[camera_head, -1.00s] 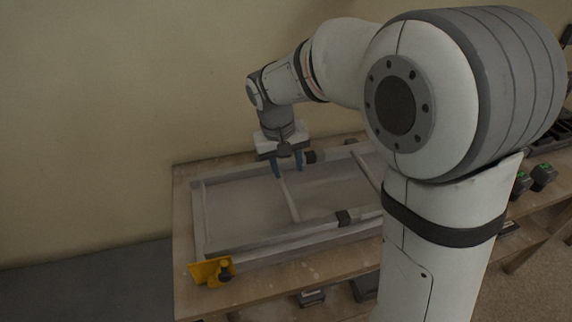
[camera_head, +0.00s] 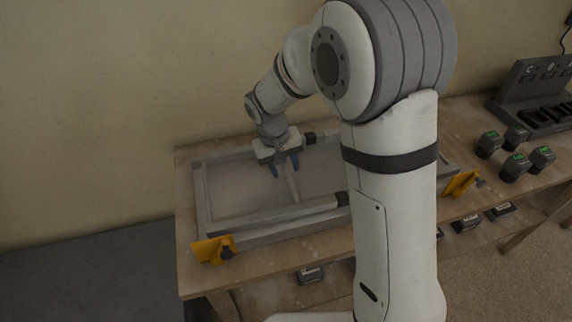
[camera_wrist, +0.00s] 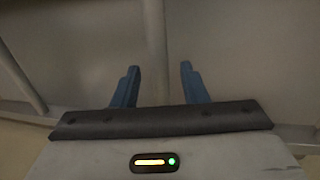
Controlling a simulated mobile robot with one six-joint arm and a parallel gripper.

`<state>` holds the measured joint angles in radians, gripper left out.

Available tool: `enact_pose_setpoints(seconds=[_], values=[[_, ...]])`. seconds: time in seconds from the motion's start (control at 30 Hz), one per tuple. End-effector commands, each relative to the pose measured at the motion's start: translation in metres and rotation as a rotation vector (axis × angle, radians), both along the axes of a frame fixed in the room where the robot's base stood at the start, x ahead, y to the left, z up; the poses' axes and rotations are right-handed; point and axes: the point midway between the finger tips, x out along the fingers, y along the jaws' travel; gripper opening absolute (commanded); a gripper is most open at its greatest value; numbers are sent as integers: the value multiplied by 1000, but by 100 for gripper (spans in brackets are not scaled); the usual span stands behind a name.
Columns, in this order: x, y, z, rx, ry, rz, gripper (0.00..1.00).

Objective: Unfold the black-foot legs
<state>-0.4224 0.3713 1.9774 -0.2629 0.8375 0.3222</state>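A pale grey rectangular frame with a flat panel lies on the workbench (camera_head: 188,268); I take its rails and crossbar for folded legs. One black foot (camera_head: 342,198) shows on the front rail (camera_head: 285,217), another black foot (camera_head: 310,138) at the back. A thin crossbar (camera_head: 292,183) runs between front and back across the panel (camera_head: 240,188). My gripper (camera_head: 284,169) points down above the panel by the crossbar's back part. In the wrist view its blue fingers (camera_wrist: 158,85) are apart and empty, with the crossbar (camera_wrist: 155,45) ahead between them. My arm hides the frame's right part.
A yellow clamp (camera_head: 213,249) is at the frame's front left corner and another yellow clamp (camera_head: 461,184) at its right. Several black items with green tops, such as this one (camera_head: 514,166), and a dark rack (camera_head: 540,98) stand on the right. A wall is behind.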

Motion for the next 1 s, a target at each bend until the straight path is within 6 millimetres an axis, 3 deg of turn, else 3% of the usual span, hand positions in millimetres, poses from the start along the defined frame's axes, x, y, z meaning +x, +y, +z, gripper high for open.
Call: enact_pose_setpoints(seconds=[0.1,0.57,1.0], values=[[0,0,0,0,0,0,38],[0,-1,0,0,0,-1,0],[1,-4,2,-7,-2,-5,0]])
